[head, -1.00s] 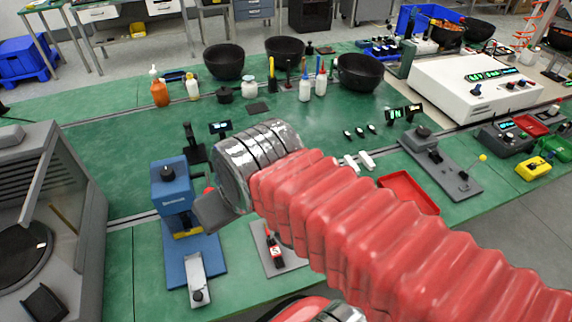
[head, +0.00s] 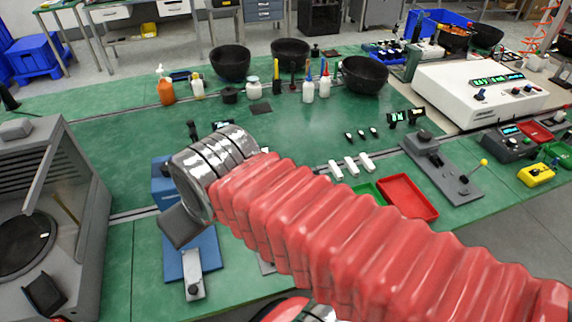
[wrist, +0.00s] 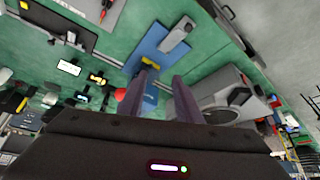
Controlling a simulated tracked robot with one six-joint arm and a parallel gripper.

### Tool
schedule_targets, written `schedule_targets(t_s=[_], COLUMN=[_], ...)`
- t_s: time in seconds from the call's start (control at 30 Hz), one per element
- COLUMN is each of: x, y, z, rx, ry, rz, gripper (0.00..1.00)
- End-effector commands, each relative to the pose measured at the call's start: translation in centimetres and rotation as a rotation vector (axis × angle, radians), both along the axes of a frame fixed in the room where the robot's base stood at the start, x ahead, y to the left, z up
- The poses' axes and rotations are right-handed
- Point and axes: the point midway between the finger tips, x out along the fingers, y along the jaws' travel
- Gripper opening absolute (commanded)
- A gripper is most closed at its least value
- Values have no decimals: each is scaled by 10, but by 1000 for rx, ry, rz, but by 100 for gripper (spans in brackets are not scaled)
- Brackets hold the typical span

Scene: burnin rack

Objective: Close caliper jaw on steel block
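My gripper is open and empty in the wrist view (wrist: 159,80), its two dark fingers apart. In the head view its end (head: 180,225) hangs over the blue bench device at the left front, hiding much of it. The device's blue base plate (head: 208,250) carries a grey bar (head: 194,277). In the wrist view, the base plate (wrist: 150,42), the grey bar (wrist: 176,33) and a yellow part (wrist: 149,62) lie just beyond the fingertips. A red knob (wrist: 121,94) is beside the left finger. I cannot tell for certain which parts are the caliper jaw and the steel block.
A grey cabinet with a tilted lid (head: 70,170) stands at the left. A grey plate with a yellow-tipped lever (head: 455,180), a red tray (head: 408,212) and a white instrument box (head: 455,100) are at the right. Black bowls (head: 365,82) and bottles line the back. The green mid-table is fairly clear.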

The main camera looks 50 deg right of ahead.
Motion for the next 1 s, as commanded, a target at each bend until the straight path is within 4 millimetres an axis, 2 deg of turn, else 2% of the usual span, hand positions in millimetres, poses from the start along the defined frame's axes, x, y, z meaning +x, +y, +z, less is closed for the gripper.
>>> schedule_targets(t_s=[0.1, 0.23, 0.37, 0.67, 1.0], x=[0, 1, 4, 17, 32], y=[0, -4, -17, -73, -148], z=[0, -1, -5, -21, -38], rx=[0, 0, 5, 56, 204], ry=[0, 7, 29, 116, 196], rz=[0, -16, -62, -292, -670], gripper=[35, 35, 35, 35, 35])
